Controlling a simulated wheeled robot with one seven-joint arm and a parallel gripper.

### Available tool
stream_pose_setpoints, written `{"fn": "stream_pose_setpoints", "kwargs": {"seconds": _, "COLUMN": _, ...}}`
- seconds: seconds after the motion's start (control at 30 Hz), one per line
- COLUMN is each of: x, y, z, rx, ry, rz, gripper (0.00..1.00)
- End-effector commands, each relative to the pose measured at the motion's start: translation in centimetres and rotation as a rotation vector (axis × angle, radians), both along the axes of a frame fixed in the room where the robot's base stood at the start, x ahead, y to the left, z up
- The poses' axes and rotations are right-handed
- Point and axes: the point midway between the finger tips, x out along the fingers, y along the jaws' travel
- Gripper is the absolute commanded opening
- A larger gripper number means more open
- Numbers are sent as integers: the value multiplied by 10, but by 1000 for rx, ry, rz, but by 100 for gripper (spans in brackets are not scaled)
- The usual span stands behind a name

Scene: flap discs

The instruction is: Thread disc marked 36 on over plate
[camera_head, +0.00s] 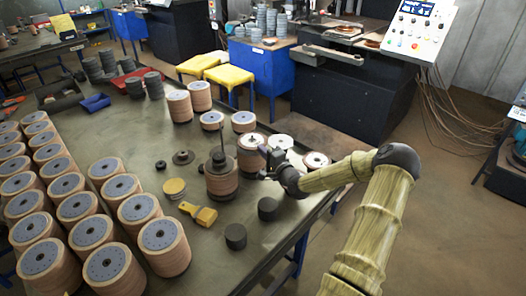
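No mark 36 can be read on any disc at this size, so I cannot tell which disc is meant. A brown disc stack (222,183) stands on the workbench with a dark plate or hub and a thin upright rod (220,135) on top. A brown stack with a pale top (250,157) stands just behind and right of it. My gripper (264,160) is low over the bench, close beside these two stacks. Its fingers are small, dark and partly hidden, so I cannot see whether they hold anything. A white round piece (281,142) lies just beyond it.
Rows of tall brown disc stacks (165,243) fill the bench's left side. A yellow-handled brush (200,213), a low yellow disc stack (174,187) and black cylinders (236,235) lie in front. The bench's right edge runs under my arm. A machine (350,100) stands behind.

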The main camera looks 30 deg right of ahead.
Motion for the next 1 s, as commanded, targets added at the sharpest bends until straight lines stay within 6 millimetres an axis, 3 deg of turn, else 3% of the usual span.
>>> {"fn": "stream_pose_setpoints", "kwargs": {"seconds": 0.27, "x": 0, "y": 0, "z": -17, "rx": 0, "ry": -1, "rz": 0, "gripper": 0}}
{"fn": "stream_pose_setpoints", "kwargs": {"seconds": 0.3, "x": 0, "y": 0, "z": -15, "rx": -1, "ry": -1, "rz": 0, "gripper": 11}}
{"fn": "stream_pose_setpoints", "kwargs": {"seconds": 0.4, "x": 0, "y": 0, "z": -15, "rx": 0, "ry": 1, "rz": 0, "gripper": 30}}
{"fn": "stream_pose_setpoints", "kwargs": {"seconds": 1.0, "x": -2, "y": 1, "z": -21, "rx": 5, "ry": 16, "rz": 2, "gripper": 30}}
